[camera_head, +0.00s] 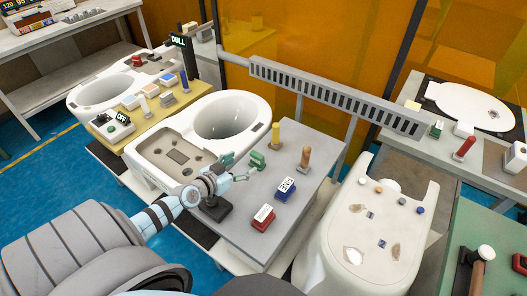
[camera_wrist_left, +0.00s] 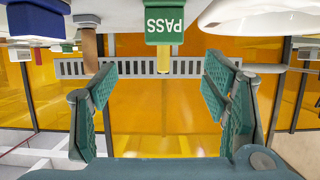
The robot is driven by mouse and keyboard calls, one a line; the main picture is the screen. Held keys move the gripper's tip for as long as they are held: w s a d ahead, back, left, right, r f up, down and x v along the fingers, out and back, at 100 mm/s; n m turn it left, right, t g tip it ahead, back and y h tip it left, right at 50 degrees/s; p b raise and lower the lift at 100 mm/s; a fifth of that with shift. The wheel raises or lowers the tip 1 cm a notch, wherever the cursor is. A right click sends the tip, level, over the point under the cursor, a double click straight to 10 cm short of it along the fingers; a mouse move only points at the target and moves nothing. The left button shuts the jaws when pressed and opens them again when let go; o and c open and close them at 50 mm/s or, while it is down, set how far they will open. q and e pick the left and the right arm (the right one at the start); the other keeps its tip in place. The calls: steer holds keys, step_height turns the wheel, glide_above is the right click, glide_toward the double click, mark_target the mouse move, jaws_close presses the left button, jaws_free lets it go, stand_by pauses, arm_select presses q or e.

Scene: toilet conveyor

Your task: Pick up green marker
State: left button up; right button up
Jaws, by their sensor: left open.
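The green marker (camera_head: 258,160) is a small block on the grey table (camera_head: 228,229), near its back left edge. In the left wrist view, which is upside down, the green marker (camera_wrist_left: 165,22) shows the white word PASS. My left gripper (camera_head: 240,168) is open just in front of the marker, with nothing between its fingers. In the wrist view the open fingers (camera_wrist_left: 160,82) stand wide apart, with the marker beyond them and roughly centred. My right gripper is not in view.
A yellow-topped piece (camera_head: 276,136), a brown-topped one (camera_head: 305,158), a blue FREE block (camera_head: 286,189) and a red block (camera_head: 263,217) stand on the same table. White toilet bowls (camera_head: 222,118) (camera_head: 368,240) flank it. A slotted rail (camera_head: 335,97) runs behind.

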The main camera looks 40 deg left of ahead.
mark_target(255, 157)
arm_select(q)
steer(key=x, duration=0.1)
steer(key=b+x, duration=0.2)
steer(key=shift+w+a+f, duration=0.25)
steer(key=shift+a+f, duration=0.1)
steer(key=shift+f, duration=0.1)
steer(key=b+x, duration=0.3)
steer(key=x, duration=0.3)
steer(key=shift+w+f, duration=0.15)
steer(key=shift+w, duration=0.4)
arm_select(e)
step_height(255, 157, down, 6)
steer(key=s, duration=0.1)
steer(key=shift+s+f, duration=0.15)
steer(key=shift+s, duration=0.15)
arm_select(q)
steer(key=c, duration=1.3)
